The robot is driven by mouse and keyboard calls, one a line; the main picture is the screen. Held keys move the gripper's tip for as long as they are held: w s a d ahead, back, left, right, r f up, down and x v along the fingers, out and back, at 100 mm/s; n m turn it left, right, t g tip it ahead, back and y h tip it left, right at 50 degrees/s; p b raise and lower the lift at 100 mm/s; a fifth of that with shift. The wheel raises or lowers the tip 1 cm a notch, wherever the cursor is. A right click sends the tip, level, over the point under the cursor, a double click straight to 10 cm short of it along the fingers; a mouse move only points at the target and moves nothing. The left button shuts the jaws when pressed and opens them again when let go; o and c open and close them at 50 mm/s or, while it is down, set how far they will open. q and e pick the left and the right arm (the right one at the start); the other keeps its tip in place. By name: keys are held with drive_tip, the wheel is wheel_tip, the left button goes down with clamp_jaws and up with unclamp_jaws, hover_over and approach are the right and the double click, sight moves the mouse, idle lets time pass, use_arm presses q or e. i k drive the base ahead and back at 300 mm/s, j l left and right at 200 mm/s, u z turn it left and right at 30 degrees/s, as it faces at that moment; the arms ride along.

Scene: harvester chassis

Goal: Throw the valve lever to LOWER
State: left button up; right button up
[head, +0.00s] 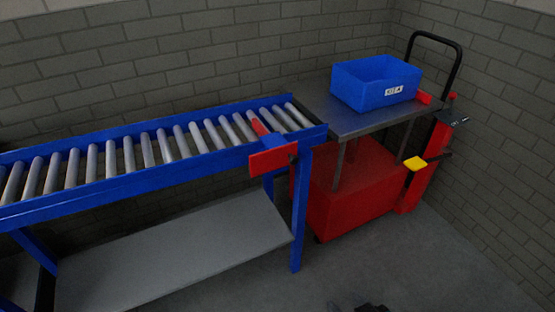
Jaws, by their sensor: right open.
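A red lift cart (335,205) stands right of centre with a grey metal top. On its right side is a red upright (418,175). A small lever-like part with a red tip (452,97) shows near the top of this upright; I take it for the valve lever, but it is too small to read its position or any LOWER mark. A yellow pedal (415,163) sticks out lower down. My right gripper (370,307) shows only as a dark shape at the bottom edge, open, well below and apart from the lever. My left gripper is not in view.
A blue bin (375,83) with a white label sits on the cart top (345,118). A black handle (458,62) rises behind it. A blue roller conveyor (140,180) with a red stop plate (272,159) adjoins at left. Grey floor (430,260) in front is clear.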

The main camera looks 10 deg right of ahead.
sight(453, 95)
drive_tip(key=z, duration=1.3)
drive_tip(key=i+l+u, duration=0.35)
drive_tip(key=i+l, duration=0.3)
drive_tip(key=i, duration=0.25)
drive_tip(key=i+l+u, duration=0.35)
drive_tip(key=i+l, duration=0.5)
drive_tip(key=i+j, duration=0.25)
drive_tip(key=i, duration=0.2)
